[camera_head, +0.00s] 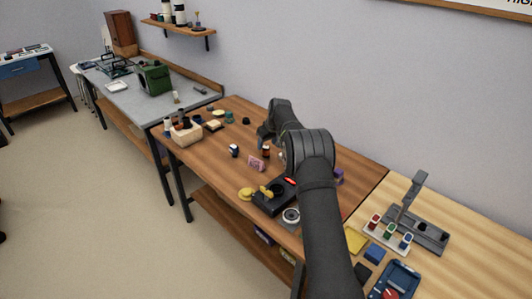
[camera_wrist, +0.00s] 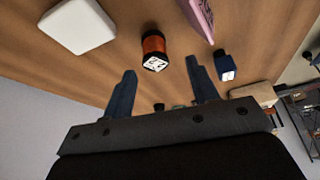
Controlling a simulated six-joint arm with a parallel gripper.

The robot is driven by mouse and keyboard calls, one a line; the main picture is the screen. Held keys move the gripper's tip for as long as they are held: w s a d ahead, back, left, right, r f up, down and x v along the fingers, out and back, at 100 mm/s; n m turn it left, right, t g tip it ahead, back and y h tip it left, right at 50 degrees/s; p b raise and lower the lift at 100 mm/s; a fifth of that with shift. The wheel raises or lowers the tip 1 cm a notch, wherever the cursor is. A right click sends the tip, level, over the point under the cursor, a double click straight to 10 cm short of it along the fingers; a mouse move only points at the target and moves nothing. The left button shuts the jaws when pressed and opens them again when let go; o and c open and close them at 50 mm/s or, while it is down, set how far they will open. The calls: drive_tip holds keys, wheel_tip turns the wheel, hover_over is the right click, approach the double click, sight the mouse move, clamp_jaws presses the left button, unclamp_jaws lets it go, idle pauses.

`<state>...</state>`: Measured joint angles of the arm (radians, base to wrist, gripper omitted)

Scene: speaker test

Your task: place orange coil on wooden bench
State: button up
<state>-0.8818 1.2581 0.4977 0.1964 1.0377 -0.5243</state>
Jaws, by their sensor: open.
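The orange coil (camera_wrist: 154,44), a small copper-orange cylinder with black ends and a white marked face, is on the wooden bench (camera_wrist: 115,85). In the head view the coil (camera_head: 266,151) shows small, just below my gripper (camera_head: 266,138), on the brown wooden bench (camera_head: 228,176). In the wrist view my gripper (camera_wrist: 161,66) is open, with its two blue-grey fingers apart and nothing between them. The coil lies beyond the fingertips, roughly in line with the gap and apart from both fingers.
A pink block (camera_head: 256,163) and a dark blue item (camera_head: 234,150) sit close to the coil. In the wrist view a white rounded block (camera_wrist: 77,25) lies left of it. A black tray (camera_head: 272,200) is nearer the bench's front. Bare wood shows left of the blue item.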

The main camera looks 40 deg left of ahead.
sight(266, 148)
drive_tip(key=shift+w+x, duration=0.15)
drive_tip(key=shift+x, duration=1.1)
drive_tip(key=shift+w+x, duration=0.2)
drive_tip(key=shift+x, duration=1.05)
drive_tip(key=c, duration=1.1)
drive_tip(key=shift+r, duration=0.1)
